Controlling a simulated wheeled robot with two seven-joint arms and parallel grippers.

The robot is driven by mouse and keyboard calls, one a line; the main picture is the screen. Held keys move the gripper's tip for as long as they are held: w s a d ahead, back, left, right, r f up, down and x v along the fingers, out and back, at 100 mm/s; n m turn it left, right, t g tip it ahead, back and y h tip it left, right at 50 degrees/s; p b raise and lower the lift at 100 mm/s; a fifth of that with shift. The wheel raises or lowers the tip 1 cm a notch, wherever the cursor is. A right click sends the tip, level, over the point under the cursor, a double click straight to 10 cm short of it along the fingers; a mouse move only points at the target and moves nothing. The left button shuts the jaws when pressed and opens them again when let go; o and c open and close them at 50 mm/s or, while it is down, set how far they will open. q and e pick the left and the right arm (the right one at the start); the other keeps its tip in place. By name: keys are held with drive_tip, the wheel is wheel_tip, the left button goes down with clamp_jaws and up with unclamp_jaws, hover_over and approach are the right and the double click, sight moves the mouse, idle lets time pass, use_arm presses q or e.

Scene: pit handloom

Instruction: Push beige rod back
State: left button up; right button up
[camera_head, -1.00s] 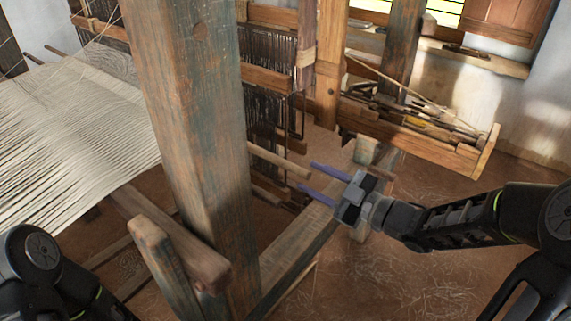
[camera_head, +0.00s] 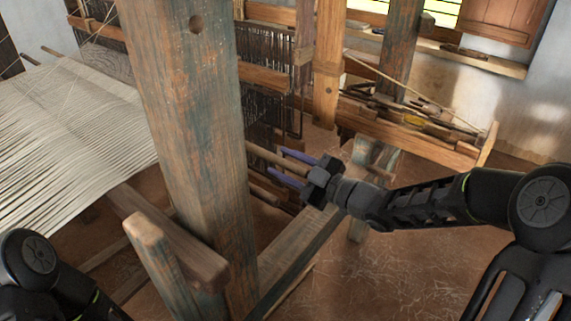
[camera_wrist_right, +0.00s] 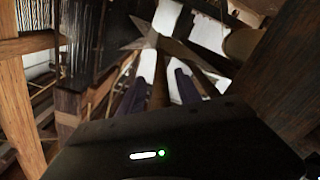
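The beige rod (camera_head: 262,154) sticks out to the right from behind the thick wooden post in the head view. My right gripper (camera_head: 277,160) is at its free end, with one purple finger on each side of the rod. The fingers are apart, and I cannot tell whether either touches the rod. The right wrist view shows the rod (camera_wrist_right: 159,92) between the two purple fingers of the gripper (camera_wrist_right: 166,75). Only part of my left arm shows at the lower left; its gripper is out of view.
The thick wooden post (camera_head: 190,120) stands left of my right gripper. A wooden tray (camera_head: 420,143) with sticks is behind it. A low beam (camera_head: 297,248) runs below. White warp threads (camera_head: 60,125) spread at the left. Floor is open at lower right.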

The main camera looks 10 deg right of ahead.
clamp_jaws()
idle(1.2)
